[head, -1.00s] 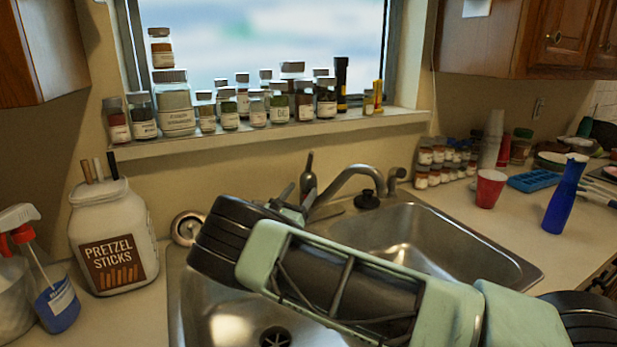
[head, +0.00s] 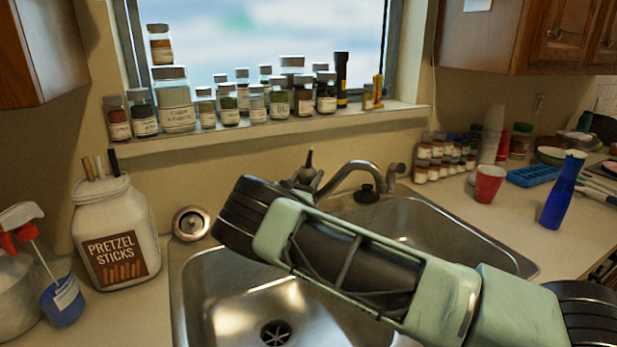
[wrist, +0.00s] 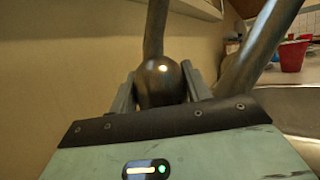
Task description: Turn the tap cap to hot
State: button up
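The tap cap (wrist: 161,86) is a rounded dark metal dome with a handle (wrist: 155,30) rising from its top. In the wrist view it sits between the two fingers of my gripper (wrist: 157,76), one on each side. The fingers are spread about as wide as the cap; I cannot tell whether they press on it. In the head view the handle's dark tip (head: 308,160) shows above my wrist, and the cap itself is largely hidden. The curved spout (head: 348,172) reaches right over the sink; it also shows in the wrist view (wrist: 258,45).
The double sink (head: 205,300) lies below my arm. A pretzel jar (head: 115,235) and spray bottle (head: 62,290) stand left. Spice jars (head: 175,105) line the sill. A red cup (head: 488,183) and blue bottle (head: 560,195) stand on the right counter.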

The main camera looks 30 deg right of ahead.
jog(key=shift+f+m+g+h+b, duration=0.25)
jog(key=shift+m+g+h+b, duration=0.15)
jog(key=shift+g+b, duration=0.45)
jog(key=m+g+h+b, duration=0.1)
jog(key=g+b, duration=0.2)
jog(key=b, duration=0.1)
jog(key=shift+f+m, duration=0.1)
jog(key=shift+m, duration=0.3)
jog(key=m+g+h+b, duration=0.1)
jog(key=g+b, duration=0.1)
jog(key=shift+b, duration=0.35)
jog(key=shift+r+m+g+b, duration=0.3)
jog(key=shift+m+g+b, duration=0.3)
jog(key=shift+g, duration=0.25)
jog(key=shift+r, duration=0.1)
jog(key=o, duration=0.7)
jog(key=shift+a, duration=0.1)
